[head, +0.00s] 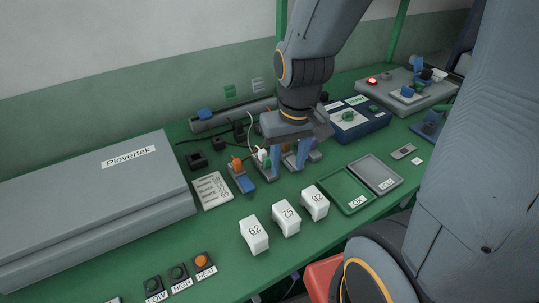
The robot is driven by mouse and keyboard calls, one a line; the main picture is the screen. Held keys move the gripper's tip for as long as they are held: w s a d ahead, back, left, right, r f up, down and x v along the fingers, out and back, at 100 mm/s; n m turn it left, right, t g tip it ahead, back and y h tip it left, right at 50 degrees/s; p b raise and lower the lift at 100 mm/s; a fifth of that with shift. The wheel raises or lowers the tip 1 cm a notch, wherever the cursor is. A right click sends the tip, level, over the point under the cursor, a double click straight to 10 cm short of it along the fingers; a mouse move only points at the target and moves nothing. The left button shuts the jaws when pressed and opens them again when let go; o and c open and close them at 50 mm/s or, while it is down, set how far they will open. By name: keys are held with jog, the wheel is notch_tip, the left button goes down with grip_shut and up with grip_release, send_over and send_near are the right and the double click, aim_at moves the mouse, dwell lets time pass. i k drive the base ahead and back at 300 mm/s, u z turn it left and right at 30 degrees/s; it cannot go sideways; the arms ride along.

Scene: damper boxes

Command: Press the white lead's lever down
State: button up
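A thin white lead (249,128) runs down to a small terminal block (264,158) with a white and green top, near the middle of the green bench. My gripper (289,170) points down just right of this block, its two blue fingers apart. The left finger overlaps the block's right side in the picture; I cannot tell whether they touch. Another block with an orange top (237,163) and a blue front stands to the left. An orange part (287,146) shows between or behind the fingers. The lever positions are too small and partly hidden to tell.
A grey Plovertek case (90,205) fills the left. White blocks marked 62 (254,235), 75 (286,218) and 92 (314,203) stand in front. A green tray (346,191) and a blue instrument (355,119) are to the right. Dark clips (197,160) lie behind.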

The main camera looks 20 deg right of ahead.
aim_at(267, 164)
jog(key=k, duration=0.5)
jog(key=z, duration=1.05)
jog(key=i, duration=0.7)
jog(key=u, duration=1.45)
